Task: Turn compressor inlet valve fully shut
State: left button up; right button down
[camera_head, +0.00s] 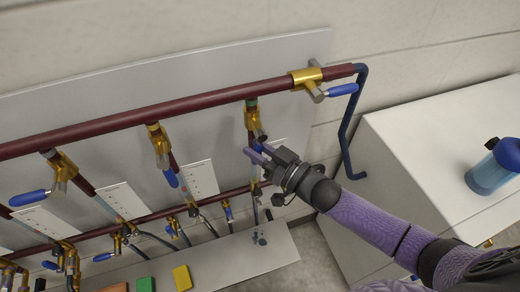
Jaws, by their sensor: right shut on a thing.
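A brass valve (252,118) hangs on a branch below the dark red upper pipe (150,117), near the middle of the view. My right gripper (256,154) reaches in from the lower right and is shut on this valve's blue lever, just below the brass body. The fingers hide most of the lever, so its exact angle cannot be told. Another brass valve (306,78) with a blue lever (342,90) sits at the right end of the upper pipe. No readable label shows which valve is the compressor inlet. My left gripper is not in view.
More brass valves with blue levers, such as one at left (61,167), line the grey panel (210,80). A dark blue pipe (346,140) bends down at right beside a white cabinet (440,140). A blue bottle (493,169) stands on it. Coloured blocks (182,277) sit below.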

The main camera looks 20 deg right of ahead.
jog(key=shift+a+f+m+t+b, duration=0.1)
jog(key=shift+a+m+t+b, duration=0.35)
jog(key=shift+m, duration=0.35)
jog(key=shift+a+m+t+y+b, duration=0.3)
jog(key=shift+m+t+b, duration=0.2)
jog(key=shift+m, duration=0.5)
jog(key=r+m+t+h+b, duration=0.1)
jog(key=m+t+h, duration=0.1)
jog(key=m, duration=0.4)
jog(key=a+r+m+t+h+b, duration=0.1)
jog(key=r+m+t+h, duration=0.1)
jog(key=m+h, duration=0.3)
jog(key=a+r+m+t+h+b, duration=0.1)
jog(key=m+t+h, duration=0.2)
jog(key=m, duration=0.6)
jog(key=shift+a+r+h, duration=0.15)
jog(key=shift+r+h, duration=0.2)
jog(key=shift+h, duration=0.15)
jog(key=shift+m, duration=0.3)
jog(key=shift+r, duration=0.15)
